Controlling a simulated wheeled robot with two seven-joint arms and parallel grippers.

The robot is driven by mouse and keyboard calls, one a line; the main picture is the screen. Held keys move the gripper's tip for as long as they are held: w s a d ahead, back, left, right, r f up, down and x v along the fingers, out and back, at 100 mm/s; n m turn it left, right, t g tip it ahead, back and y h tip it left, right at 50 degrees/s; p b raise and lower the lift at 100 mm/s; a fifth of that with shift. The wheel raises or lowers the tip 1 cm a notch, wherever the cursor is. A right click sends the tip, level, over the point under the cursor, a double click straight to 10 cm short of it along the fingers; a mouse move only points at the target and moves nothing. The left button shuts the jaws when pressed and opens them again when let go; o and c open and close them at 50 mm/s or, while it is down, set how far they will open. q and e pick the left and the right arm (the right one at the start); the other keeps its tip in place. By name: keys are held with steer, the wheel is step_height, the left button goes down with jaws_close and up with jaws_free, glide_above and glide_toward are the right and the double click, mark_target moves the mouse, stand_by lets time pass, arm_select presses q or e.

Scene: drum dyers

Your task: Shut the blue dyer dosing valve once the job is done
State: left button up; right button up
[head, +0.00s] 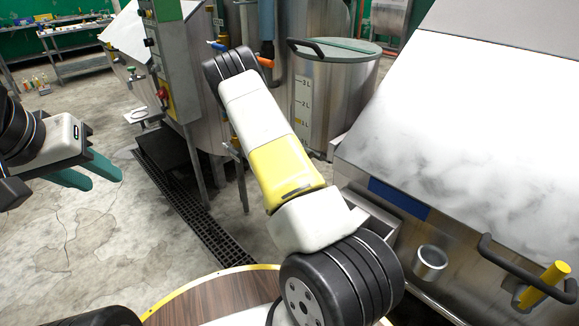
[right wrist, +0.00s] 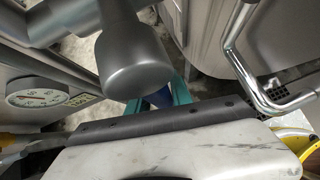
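In the head view, a blue lever end (head: 217,46) and an orange piece (head: 265,62) show on either side of my right arm's far end. The valve body there is hidden. My right gripper is hidden in the head view. In the right wrist view, the teal fingers of my right gripper (right wrist: 160,101) stand apart with something blue (right wrist: 158,96) between them; a grey cylinder covers much of it, and I cannot tell whether they grip it. My left gripper (head: 107,181) is open and empty over the floor at the left.
A steel tank (head: 337,110) with litre marks stands behind my right arm. A large dyer with a blue label (head: 398,198) and a black handle (head: 520,275) fills the right. A control column (head: 172,60) stands left of the arm. A gauge (right wrist: 37,93) shows in the right wrist view.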

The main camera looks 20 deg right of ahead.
steer(key=shift+o, duration=1.3)
steer(key=shift+r, duration=0.1)
steer(key=v, duration=0.7)
steer(key=shift+a+r, duration=0.2)
steer(key=shift+a, duration=0.1)
